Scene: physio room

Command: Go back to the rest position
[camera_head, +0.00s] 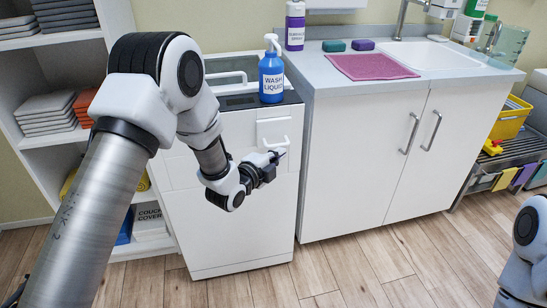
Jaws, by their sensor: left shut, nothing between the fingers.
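My left arm comes in from the left and reaches toward the white front of a top-loading machine (230,240). My left gripper (281,154) is small and dark at the end of that arm. It is shut and empty, in front of the machine's front and close to a white handle (273,130). I cannot tell whether it touches the handle. Part of my right arm shows at the lower right edge; its gripper is outside the view.
A white cabinet (355,160) with a sink (425,54) and a pink cloth (372,67) is to the right. Shelves (62,55) stand left. A cart (500,170) is far right. Wooden floor (390,265) in front is clear.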

